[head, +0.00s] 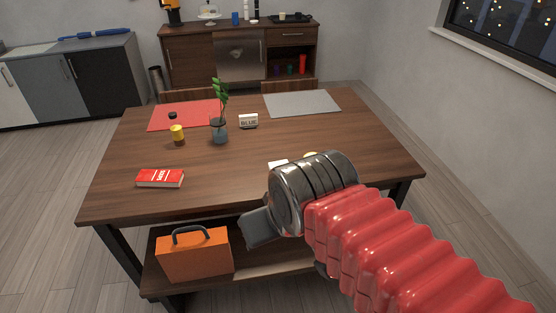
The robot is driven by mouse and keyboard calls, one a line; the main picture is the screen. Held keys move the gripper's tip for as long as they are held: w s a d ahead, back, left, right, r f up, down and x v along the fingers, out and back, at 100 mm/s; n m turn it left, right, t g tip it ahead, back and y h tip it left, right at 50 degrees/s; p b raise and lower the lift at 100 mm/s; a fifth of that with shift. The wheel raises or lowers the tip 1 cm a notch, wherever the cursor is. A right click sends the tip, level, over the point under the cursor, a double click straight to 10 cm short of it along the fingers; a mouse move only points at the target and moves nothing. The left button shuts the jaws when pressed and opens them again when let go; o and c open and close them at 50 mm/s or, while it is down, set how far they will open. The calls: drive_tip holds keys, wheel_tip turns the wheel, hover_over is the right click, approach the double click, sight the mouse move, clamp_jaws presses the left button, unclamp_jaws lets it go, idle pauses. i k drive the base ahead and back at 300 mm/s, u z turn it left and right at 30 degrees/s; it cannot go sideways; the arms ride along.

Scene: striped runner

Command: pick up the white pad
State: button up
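A small white item (278,163), which may be the white pad, lies on the wooden table (130,195) right of centre. My arm hides part of it, so its full shape does not show. My gripper (262,229) is in front of the table's near edge, nearer to the camera and below the white item in the picture. One grey finger shows clearly; the rest is hidden behind my wrist, so its opening cannot be judged. I see nothing held.
Red (185,114) and grey (302,103) mats lie behind. An orange case (194,255) sits on the lower shelf.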

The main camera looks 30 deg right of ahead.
sight(272, 164)
drive_tip(key=u, duration=0.05)
drive_tip(key=i, duration=1.2)
